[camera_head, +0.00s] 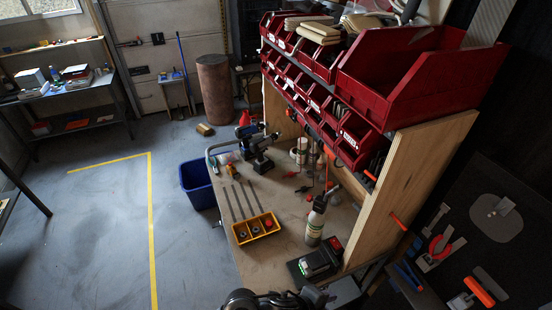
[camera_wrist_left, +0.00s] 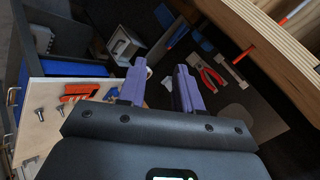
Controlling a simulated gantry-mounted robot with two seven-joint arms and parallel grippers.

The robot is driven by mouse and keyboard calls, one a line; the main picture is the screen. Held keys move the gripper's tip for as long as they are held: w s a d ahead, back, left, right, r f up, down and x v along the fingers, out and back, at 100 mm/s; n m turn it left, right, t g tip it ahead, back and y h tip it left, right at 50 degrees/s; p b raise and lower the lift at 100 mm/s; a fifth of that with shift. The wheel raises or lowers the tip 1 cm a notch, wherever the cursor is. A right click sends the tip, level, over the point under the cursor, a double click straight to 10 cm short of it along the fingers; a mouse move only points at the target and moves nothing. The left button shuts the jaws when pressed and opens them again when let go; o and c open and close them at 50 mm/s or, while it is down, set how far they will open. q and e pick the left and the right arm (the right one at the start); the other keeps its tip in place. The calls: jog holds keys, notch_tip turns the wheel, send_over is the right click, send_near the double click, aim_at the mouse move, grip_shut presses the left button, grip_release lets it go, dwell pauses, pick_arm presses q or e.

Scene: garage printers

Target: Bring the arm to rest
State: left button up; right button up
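My left gripper (camera_wrist_left: 162,80) shows in the left wrist view with its two purple fingers apart. Nothing is clearly gripped between them. A pale round shape appears behind the gap, and I cannot tell what it is. The gripper points toward a dark panel (camera_wrist_left: 225,100) with tools on it. In the head view, dark machine parts show at the bottom middle edge, probably my own arm; no fingers can be made out there. My right gripper is in neither view.
A workbench (camera_head: 205,158) carries a yellow tray (camera_head: 240,238), a spray bottle (camera_head: 314,222) and a drill (camera_head: 256,150). Red bins (camera_head: 412,75) stand above it. Red pliers (camera_wrist_left: 211,79) lie on the dark panel. A blue bin (camera_head: 197,184) stands beside the bench; floor at left is clear.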

pick_arm(q)
jog(key=s+a+n+t+y, duration=0.1)
jog(key=s+a+n+y, duration=0.1)
jog(key=a+n, duration=0.6)
jog(key=s+a+n+t+y, duration=0.2)
jog(key=a+n, duration=0.5)
jog(key=a, duration=0.3)
jog(key=s+a+f+n+g+y, duration=0.1)
jog(key=s+a+n+g+y, duration=0.2)
jog(key=s+a+n, duration=0.5)
jog(key=s+a, duration=0.4)
jog(key=a, duration=0.4)
jog(key=shift+s+a+f+g+y, duration=0.15)
jog(key=shift+s+a+g+y, duration=0.05)
jog(key=shift+a+g+y, duration=0.2)
